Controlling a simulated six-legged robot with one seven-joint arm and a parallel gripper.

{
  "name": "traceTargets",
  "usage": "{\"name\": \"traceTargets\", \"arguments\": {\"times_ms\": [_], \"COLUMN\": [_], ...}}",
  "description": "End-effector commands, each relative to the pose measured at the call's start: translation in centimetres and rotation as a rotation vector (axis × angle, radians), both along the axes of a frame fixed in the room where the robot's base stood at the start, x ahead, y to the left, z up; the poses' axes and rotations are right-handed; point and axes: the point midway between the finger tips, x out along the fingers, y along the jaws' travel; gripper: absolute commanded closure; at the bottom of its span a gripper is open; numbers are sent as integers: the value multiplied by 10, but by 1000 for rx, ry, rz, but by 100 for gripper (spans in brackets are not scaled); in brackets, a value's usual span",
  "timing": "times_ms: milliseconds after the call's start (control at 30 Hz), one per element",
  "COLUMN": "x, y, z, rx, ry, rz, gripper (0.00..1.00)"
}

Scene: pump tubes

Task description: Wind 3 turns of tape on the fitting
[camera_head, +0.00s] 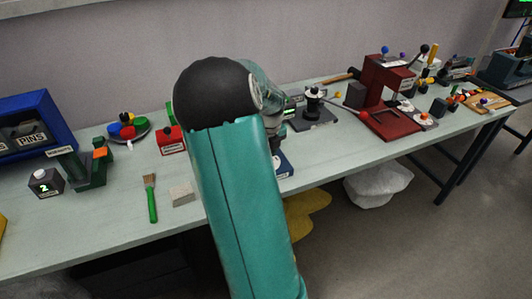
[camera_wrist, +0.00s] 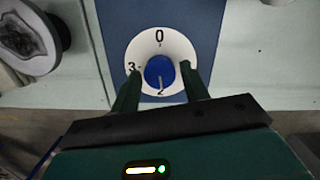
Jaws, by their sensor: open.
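In the wrist view, my gripper (camera_wrist: 159,74) is open, with one finger on each side of a round blue knob (camera_wrist: 159,70). Gaps show between the fingers and the knob. The knob sits on a white dial (camera_wrist: 158,44) with the marks 0, 3 and 2 visible; the right side of the dial is partly behind a finger. The dial is on a blue plate (camera_wrist: 206,22). In the head view my arm hides the gripper and most of this plate; a blue edge (camera_head: 284,168) shows beside it. I cannot make out any tape or tell which part is the fitting.
A green-handled brush (camera_head: 151,198) and pale block (camera_head: 182,193) lie left of my arm. A black fixture (camera_head: 315,108) and red press (camera_head: 385,98) stand to the right. The front left table has bare room.

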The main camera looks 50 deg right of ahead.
Motion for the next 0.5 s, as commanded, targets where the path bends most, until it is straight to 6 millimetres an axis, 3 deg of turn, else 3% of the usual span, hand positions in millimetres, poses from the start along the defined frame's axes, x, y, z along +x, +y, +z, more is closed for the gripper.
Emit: {"name": "traceTargets", "arguments": {"times_ms": [500], "x": [0], "y": [-2], "z": [0], "rx": [-1], "ry": [-1], "rz": [390], "gripper": [55]}}
